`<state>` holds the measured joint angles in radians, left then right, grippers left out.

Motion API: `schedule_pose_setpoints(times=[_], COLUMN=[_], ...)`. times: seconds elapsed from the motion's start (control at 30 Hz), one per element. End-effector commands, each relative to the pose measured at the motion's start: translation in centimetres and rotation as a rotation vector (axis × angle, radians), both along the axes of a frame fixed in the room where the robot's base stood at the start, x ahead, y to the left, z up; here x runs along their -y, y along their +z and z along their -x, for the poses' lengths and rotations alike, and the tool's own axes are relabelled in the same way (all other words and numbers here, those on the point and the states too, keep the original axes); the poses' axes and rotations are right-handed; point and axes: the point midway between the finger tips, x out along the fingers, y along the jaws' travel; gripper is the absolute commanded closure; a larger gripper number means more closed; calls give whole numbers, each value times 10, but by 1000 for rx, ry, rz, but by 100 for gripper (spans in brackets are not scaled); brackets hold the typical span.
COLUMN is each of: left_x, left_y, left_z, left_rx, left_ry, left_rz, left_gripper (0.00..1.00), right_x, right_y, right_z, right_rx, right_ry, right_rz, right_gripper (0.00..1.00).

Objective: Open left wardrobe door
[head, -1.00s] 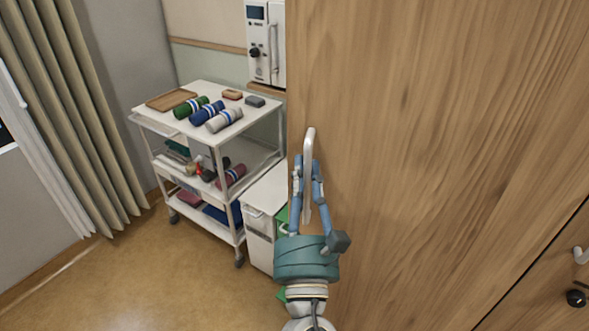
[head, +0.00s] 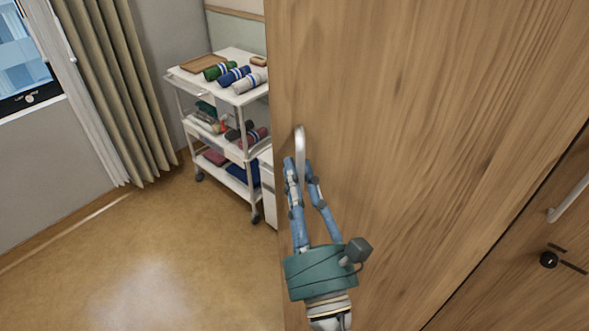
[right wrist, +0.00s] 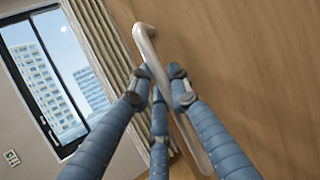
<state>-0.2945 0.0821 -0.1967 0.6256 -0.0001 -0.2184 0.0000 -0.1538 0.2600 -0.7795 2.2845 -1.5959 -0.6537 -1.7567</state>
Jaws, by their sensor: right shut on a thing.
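The wooden wardrobe door (head: 420,100) fills the middle and right of the head view, and also the right side of the right wrist view (right wrist: 250,60). A pale vertical bar handle (head: 299,142) stands near its left edge. My right gripper (head: 299,168) is shut on this handle, with its blue fingers on either side of the bar. In the right wrist view the handle (right wrist: 145,36) runs between the fingers. The handle's lower part is partly hidden by the fingers in the head view. My left gripper is not in view.
A white trolley (head: 187,76) with rolled towels stands behind the door's left edge. A curtain (head: 128,90) and a window (head: 18,50) are at left. The floor (head: 140,250) there is clear.

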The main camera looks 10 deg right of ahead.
Motion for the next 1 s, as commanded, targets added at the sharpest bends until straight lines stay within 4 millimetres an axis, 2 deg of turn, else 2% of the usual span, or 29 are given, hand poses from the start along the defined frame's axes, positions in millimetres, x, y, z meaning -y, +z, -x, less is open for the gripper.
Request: schedule_pose_setpoints(times=[0.37, 0.4, 0.47, 0.83, 1.0], left_x=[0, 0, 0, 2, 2], left_y=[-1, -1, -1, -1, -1], left_z=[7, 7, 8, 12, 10], left_rx=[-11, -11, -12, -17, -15], left_ry=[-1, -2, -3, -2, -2], left_rz=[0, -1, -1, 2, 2], left_gripper=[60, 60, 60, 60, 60], right_x=[1, 1, 1, 1, 3], right_y=[1, 1, 1, -2, -13], right_z=[1, 1, 1, 5, 28], right_rx=[1, 1, 1, -2, -5], right_ry=[1, 1, 1, 1, 3], right_rz=[-2, -2, -2, 1, 3], right_gripper=[100, 76, 64, 63, 63])
